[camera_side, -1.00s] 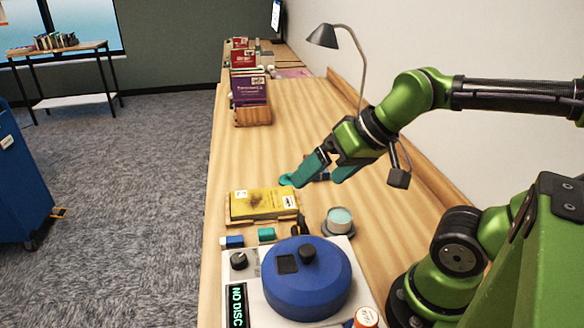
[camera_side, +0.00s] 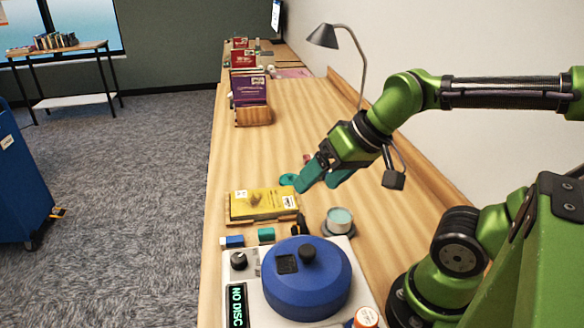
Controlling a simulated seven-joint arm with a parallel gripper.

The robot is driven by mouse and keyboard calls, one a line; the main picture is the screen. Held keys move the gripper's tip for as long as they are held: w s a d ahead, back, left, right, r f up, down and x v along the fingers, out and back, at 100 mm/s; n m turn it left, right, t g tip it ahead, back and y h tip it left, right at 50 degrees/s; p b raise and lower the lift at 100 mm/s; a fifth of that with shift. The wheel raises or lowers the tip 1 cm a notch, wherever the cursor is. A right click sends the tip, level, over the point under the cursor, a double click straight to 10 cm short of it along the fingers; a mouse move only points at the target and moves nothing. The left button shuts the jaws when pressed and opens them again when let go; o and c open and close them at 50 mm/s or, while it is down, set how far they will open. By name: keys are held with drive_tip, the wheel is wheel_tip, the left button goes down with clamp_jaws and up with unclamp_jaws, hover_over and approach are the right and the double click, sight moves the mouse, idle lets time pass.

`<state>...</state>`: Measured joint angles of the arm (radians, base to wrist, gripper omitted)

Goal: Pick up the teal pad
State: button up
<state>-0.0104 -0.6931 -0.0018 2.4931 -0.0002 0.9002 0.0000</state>
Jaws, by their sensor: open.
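A flat, round teal pad (camera_side: 288,179) lies on the wooden counter behind the yellow book. My gripper (camera_side: 318,186) is low over the counter just right of the pad, with its teal fingers apart and pointing down. The left finger overlaps the pad's right edge in the picture, so part of the pad is hidden. I cannot tell whether the finger touches it. A small teal block (camera_side: 266,235) lies in front of the yellow book, and a round tin with a pale teal top (camera_side: 339,216) stands to the right.
A yellow book (camera_side: 262,204) lies on a wooden holder in front of the pad. A blue round machine (camera_side: 306,279) fills the near counter, with a blue-and-white block (camera_side: 232,241) beside it. A desk lamp (camera_side: 324,36) stands behind. The counter's middle, toward the upright books (camera_side: 249,91), is clear.

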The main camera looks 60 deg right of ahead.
sight(266, 231)
drive_tip(key=w+d+f+m+g+h, duration=0.1)
drive_tip(key=w+f+m+g, duration=0.2)
drive_tip(key=w, duration=0.5)
drive_tip(key=w+d+f+m+g+h, duration=0.1)
drive_tip(key=w+f+m+g, duration=0.2)
drive_tip(key=w, duration=0.5)
drive_tip(key=shift+n+g, duration=0.3)
drive_tip(key=shift+n, duration=0.2)
drive_tip(key=f, duration=1.1)
drive_tip(key=shift+s+a+f, duration=0.15)
drive_tip(key=shift+s+f, duration=0.05)
drive_tip(key=shift+f, duration=0.1)
drive_tip(key=shift+s+f, duration=0.15)
drive_tip(key=shift+f, duration=2.5)
drive_tip(key=shift+c, duration=0.4)
drive_tip(key=c, duration=1)
drive_tip(key=shift+r, duration=0.1)
wheel_tip(266, 231, up, 10)
drive_tip(key=shift+f, duration=0.1)
